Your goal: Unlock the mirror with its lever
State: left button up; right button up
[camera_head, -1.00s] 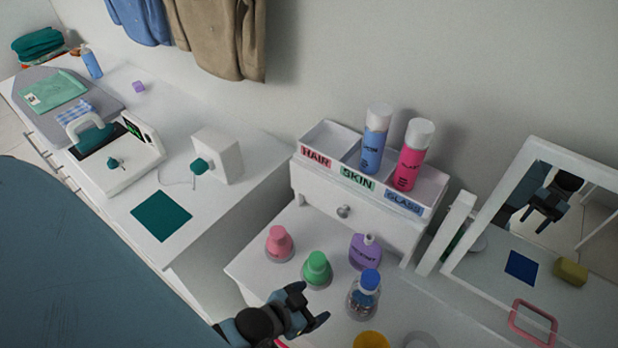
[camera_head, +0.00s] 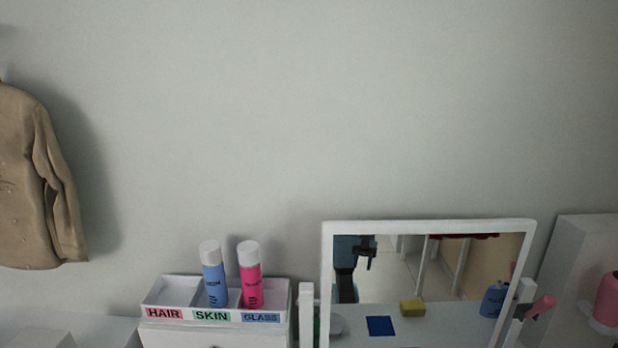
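The mirror (camera_head: 430,268) has a white frame and stands at the lower middle right, between two white posts. Its left post (camera_head: 306,315) stands just left of the frame. At the right post there is a pink-handled lever (camera_head: 540,306), slanting up to the right. The glass reflects a blue and dark robot part, a yellow block and a dark blue square. Neither gripper shows directly in the head view. The mirror's lower edge is cut off by the picture's bottom.
A white organiser (camera_head: 164,293) labelled HAIR, SKIN and GLASS holds a blue bottle (camera_head: 213,276) and a pink bottle (camera_head: 249,275). A pink object (camera_head: 607,300) stands at the far right by a white panel (camera_head: 582,262). A tan jacket (camera_head: 35,180) hangs at left.

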aim_at(547, 301)
jog(key=k+z, duration=0.1)
jog(key=z, duration=1.2)
jog(key=l+u, duration=0.2)
jog(key=u, duration=0.2)
jog(key=i+l+u, duration=0.1)
jog(key=l+u, duration=0.35)
jog(key=u, duration=0.3)
jog(key=l+u, duration=0.2)
jog(key=u, duration=0.15)
